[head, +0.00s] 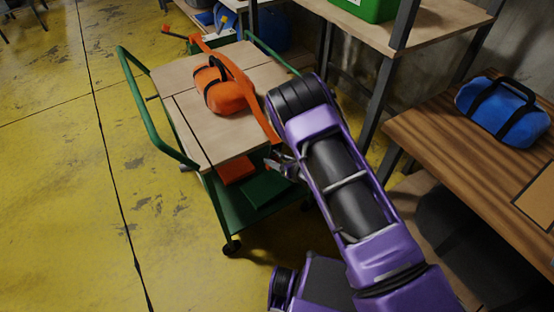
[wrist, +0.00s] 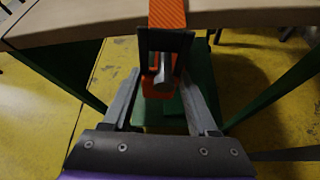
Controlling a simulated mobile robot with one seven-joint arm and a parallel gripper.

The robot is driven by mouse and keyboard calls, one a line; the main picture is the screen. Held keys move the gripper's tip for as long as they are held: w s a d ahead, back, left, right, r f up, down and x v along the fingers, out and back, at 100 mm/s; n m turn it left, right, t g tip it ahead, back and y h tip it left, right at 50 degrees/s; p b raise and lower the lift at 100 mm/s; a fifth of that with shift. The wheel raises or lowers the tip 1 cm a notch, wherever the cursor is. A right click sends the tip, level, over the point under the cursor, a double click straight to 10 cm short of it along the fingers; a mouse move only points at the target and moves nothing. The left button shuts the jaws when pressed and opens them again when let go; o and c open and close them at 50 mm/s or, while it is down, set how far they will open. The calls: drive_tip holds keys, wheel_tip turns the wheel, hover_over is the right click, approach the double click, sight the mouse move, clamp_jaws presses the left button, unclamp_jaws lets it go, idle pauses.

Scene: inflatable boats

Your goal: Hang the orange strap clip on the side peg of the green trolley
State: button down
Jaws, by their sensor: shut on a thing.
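The green trolley (head: 160,130) has a pale wooden top and a lower shelf. An orange strap (head: 250,95) runs across the top and over its near right edge, and it also shows in the wrist view (wrist: 168,14). My gripper (head: 277,163) is low beside that edge. In the wrist view my gripper (wrist: 163,82) is shut on the strap clip (wrist: 155,40), a dark frame at the strap's end. A grey metal cylinder shows within the frame. I cannot tell whether it is the side peg or whether the clip hangs on it.
An orange bag (head: 225,92) lies on the trolley top. Orange and green flat items lie on the lower shelf. A wooden bench (head: 440,140) with a blue bag (head: 503,112) stands at right. Shelving (head: 440,30) stands behind. Yellow floor (head: 60,190) is clear at left.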

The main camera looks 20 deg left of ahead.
drive_tip(key=shift+c, duration=0.5)
unclamp_jaws()
drive_tip(key=p+v, duration=0.1)
drive_tip(key=v, duration=1.6)
drive_tip(key=shift+d, duration=0.2)
drive_tip(key=shift+r, duration=0.1)
